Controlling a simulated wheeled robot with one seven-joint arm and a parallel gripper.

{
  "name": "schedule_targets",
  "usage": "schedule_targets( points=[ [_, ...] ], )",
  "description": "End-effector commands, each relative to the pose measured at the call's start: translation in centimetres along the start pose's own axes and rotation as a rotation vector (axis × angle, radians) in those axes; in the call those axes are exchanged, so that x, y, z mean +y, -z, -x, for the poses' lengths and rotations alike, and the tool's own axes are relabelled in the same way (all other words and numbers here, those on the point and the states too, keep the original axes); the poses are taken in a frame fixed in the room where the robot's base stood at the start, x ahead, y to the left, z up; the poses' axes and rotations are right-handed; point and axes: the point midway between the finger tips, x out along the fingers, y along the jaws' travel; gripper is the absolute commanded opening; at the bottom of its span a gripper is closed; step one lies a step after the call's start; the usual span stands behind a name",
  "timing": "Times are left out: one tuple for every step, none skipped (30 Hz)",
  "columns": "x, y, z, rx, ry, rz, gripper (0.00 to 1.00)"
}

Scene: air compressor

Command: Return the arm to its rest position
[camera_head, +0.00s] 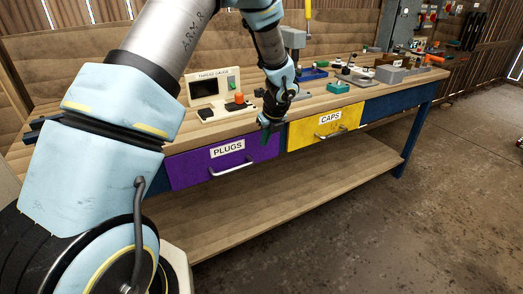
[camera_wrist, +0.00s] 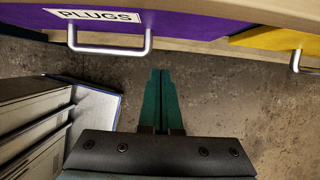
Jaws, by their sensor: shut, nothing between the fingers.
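My arm reaches from the left foreground over to the workbench in the head view. My gripper (camera_head: 266,136) hangs in front of the bench edge, near the right end of the purple PLUGS drawer (camera_head: 190,168). In the wrist view my gripper (camera_wrist: 160,72) shows two green fingers lying side by side, shut with nothing between them. The purple drawer front (camera_wrist: 190,26) and its metal handle (camera_wrist: 110,50) lie above the fingertips there, apart from them. The drawer looks closed.
The yellow CAPS drawer (camera_head: 330,126) sits right of the purple one. A lower wooden shelf (camera_head: 270,200) runs underneath. The concrete floor (camera_head: 400,230) at right is clear.

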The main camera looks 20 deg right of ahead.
Motion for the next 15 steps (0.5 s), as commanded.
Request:
schedule_targets(
  points=[
    [-0.1,0.0,0.6,-0.001,0.002,0.001,0.00],
    [-0.1,0.0,1.0,-0.001,0.002,0.002,0.00],
    [-0.1,0.0,1.4,0.000,0.002,0.001,0.00],
    [-0.1,0.0,1.6,0.000,0.002,0.001,0.00],
    [-0.1,0.0,1.8,0.000,0.001,0.001,0.00],
    [0.0,0.0,2.0,0.000,0.001,0.001,0.00],
    [0.0,0.0,2.2,0.000,0.001,0.000,0.00],
    [0.0,0.0,2.2,0.000,0.000,0.000,0.00],
    [0.0,0.0,2.3,0.001,0.000,0.002,0.00],
    [0.2,-0.1,2.4,0.002,-0.001,0.010,0.00],
    [0.5,-0.2,2.5,0.003,-0.003,0.026,0.00],
    [1.1,-0.4,2.7,0.008,-0.007,0.067,0.00],
    [1.9,-0.7,2.9,0.013,-0.011,0.115,0.00],
    [2.9,-1.0,3.2,0.020,-0.017,0.179,0.00],
    [4.6,-1.5,3.8,0.031,-0.027,0.288,0.00]
  ],
)
